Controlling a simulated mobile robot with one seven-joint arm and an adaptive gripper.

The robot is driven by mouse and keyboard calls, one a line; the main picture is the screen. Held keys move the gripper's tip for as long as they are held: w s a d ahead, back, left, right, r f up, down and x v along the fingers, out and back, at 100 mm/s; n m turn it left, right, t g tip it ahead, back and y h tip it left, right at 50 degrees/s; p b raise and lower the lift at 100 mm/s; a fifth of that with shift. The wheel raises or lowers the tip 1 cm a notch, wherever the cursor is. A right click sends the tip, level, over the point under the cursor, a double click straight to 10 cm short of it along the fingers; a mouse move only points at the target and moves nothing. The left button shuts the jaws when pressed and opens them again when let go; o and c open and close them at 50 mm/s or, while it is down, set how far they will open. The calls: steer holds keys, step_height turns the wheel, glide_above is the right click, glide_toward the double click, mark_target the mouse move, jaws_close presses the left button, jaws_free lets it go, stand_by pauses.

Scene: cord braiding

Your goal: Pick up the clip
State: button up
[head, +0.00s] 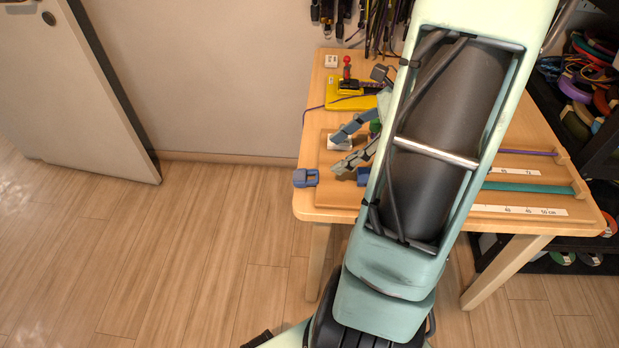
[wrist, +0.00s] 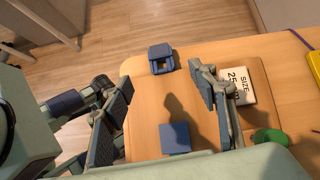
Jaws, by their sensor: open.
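A blue-grey clip-like piece (head: 305,178) with an opening in it lies at the left edge of the table; it shows at the top of the wrist view (wrist: 160,59). My gripper (head: 340,152) is open and empty above the left part of the table, to the right of this piece. In the wrist view its two fingers (wrist: 160,76) stand wide apart, with the piece beyond the fingertips. A second blue block (wrist: 174,138) sits nearer, between the fingers; part of it shows in the head view (head: 362,177). I cannot tell for certain which blue piece is the clip.
A white piece marked SIZE 25 (wrist: 237,86) stands close to the right finger, with a green knob (wrist: 270,137) nearby. A yellow device (head: 345,102) is at the back. My arm hides the table's middle.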

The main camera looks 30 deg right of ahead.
mark_target(304, 175)
steer(key=shift+f+y, duration=0.15)
steer(key=shift+y, duration=0.15)
steer(key=shift+a+f, duration=0.15)
steer(key=shift+a, duration=0.05)
steer(key=b+x, duration=0.1)
steer(key=x, duration=0.3)
steer(key=shift+w+a+f, duration=0.2)
steer(key=shift+f, duration=0.05)
steer(key=shift+d+b+x, duration=0.2)
steer(key=shift+b+x, duration=1.05)
steer(key=shift+x, duration=1.5)
steer(key=shift+f, duration=0.1)
steer(key=shift+c, duration=0.5)
steer(key=c, duration=0.8)
